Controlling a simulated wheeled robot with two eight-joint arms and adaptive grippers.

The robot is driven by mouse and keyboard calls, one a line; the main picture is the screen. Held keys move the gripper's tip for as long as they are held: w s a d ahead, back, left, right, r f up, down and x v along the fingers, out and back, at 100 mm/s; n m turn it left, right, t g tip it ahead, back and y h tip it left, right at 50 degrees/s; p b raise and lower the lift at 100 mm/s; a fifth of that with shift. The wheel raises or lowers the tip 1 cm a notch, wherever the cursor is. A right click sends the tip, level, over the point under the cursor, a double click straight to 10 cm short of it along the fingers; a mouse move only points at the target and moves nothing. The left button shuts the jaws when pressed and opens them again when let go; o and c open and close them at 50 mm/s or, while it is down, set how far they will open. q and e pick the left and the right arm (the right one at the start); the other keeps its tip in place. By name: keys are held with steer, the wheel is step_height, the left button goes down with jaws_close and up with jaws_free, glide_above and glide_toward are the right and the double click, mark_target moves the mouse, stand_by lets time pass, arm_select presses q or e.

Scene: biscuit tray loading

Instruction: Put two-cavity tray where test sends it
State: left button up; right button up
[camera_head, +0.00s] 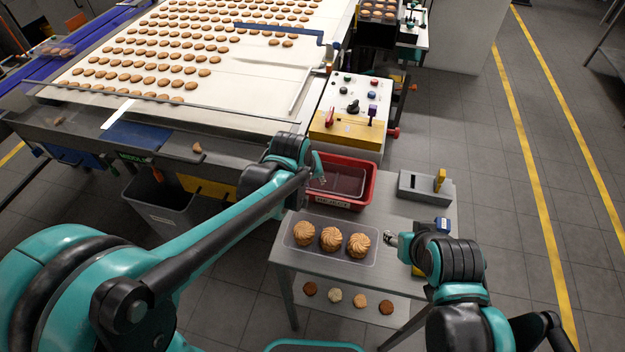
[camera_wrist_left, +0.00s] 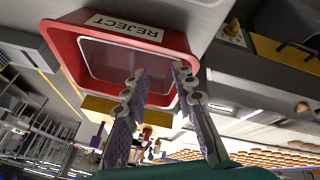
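A clear shallow tray (camera_head: 345,182) lies inside the red bin (camera_head: 371,190) marked REJECT; its number of cavities is not clear. The tray (camera_wrist_left: 120,62) and the red bin (camera_wrist_left: 62,42) fill the upper middle of the left wrist view. My left gripper (camera_head: 320,175) is over the bin's left side. In the left wrist view its two fingers (camera_wrist_left: 158,72) are spread with nothing seen between them. Another clear tray (camera_head: 300,256) holds three swirled biscuits on the table. My right gripper (camera_head: 390,239) is at that tray's right edge; its finger opening is too small to read.
The grey table (camera_head: 395,285) also carries a grey block with a yellow upright piece (camera_head: 440,180) and a small blue item (camera_head: 443,225). Several loose biscuits (camera_head: 334,295) lie on a lower shelf. A biscuit conveyor (camera_head: 255,75) and control box (camera_head: 350,110) stand behind.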

arm_select(q)
steer(key=shift+r, duration=0.2)
steer(key=p+v, duration=0.4)
steer(key=v, duration=0.7)
steer(key=s+a+f+m+t+y, duration=0.1)
steer(key=s+a+m+t, duration=0.1)
steer(key=s+a, duration=1.1)
steer(key=shift+s+f+m+y, duration=0.25)
steer(key=shift+s+m+y, duration=0.05)
steer(key=shift+m, duration=0.1)
step_height(320, 180, down, 6)
steer(key=b, duration=0.6)
steer(key=shift+f, duration=0.1)
